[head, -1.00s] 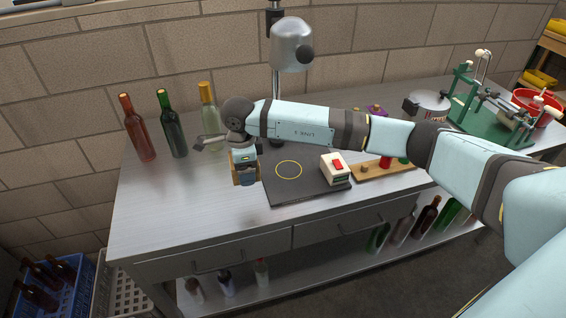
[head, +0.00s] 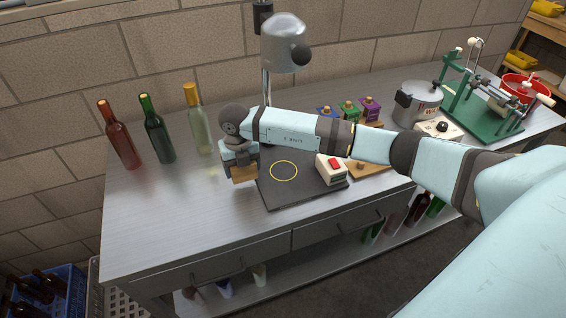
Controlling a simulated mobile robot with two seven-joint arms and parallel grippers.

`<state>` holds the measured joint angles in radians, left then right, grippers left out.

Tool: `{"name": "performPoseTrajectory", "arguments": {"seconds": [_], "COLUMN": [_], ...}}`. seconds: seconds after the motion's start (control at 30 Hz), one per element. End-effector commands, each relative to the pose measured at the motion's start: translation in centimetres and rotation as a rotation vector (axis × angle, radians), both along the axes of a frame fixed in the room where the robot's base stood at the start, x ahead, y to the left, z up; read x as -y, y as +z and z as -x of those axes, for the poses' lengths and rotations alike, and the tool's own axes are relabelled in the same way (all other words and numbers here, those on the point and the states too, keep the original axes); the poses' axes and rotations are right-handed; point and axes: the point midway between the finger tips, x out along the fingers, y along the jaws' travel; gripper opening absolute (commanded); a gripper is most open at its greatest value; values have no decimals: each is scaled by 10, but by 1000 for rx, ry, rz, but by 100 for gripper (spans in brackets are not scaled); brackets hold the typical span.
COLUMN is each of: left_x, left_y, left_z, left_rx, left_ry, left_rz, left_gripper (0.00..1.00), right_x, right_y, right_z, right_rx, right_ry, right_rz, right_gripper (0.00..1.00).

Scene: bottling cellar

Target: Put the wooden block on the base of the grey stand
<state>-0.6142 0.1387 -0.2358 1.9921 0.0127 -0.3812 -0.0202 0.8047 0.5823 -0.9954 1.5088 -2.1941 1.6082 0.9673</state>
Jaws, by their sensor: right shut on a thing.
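The grey stand has a rounded grey head (head: 286,45) on a thin upright post and a flat dark base (head: 300,192) on the bench. A yellow ring (head: 284,171) is marked on the base. My right gripper (head: 241,165) is shut on the wooden block (head: 244,174), just left of the base's left edge. The block appears to be held above the bench, but its exact height is hard to tell. My right forearm hides the lower part of the post. My left gripper is not in view.
A cream switch box (head: 330,171) with a red top sits on the base's right side. A red bottle (head: 120,137), a green bottle (head: 156,130) and a clear bottle (head: 199,120) stand at the back left. A pot (head: 419,106) stands at the right. The front left bench is clear.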

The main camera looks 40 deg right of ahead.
Motion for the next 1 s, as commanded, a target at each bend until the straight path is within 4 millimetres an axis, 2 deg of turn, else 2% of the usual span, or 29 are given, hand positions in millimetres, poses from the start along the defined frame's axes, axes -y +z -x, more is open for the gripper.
{"name": "performPoseTrajectory", "arguments": {"seconds": [0.03, 0.2, 0.4, 0.5, 0.63, 0.9, 1.0], "left_x": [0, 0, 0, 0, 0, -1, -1], "left_y": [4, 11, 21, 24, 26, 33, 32], "left_z": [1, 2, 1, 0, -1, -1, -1], "left_rx": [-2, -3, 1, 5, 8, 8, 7], "left_ry": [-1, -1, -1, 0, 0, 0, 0], "left_rz": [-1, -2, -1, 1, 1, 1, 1], "left_gripper": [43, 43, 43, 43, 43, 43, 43], "right_x": [16, 60, 103, 115, 119, 119, 119], "right_y": [2, 3, 2, 2, -1, -33, -35], "right_z": [4, 15, 25, 28, 29, 29, 29], "right_rx": [-1, -1, -1, 0, 0, -2, 0], "right_ry": [-3, -1, 1, 2, 3, 2, 3], "right_rz": [2, 2, 0, -1, -2, -1, -1], "right_gripper": [47, 47, 47, 47, 47, 47, 47]}}
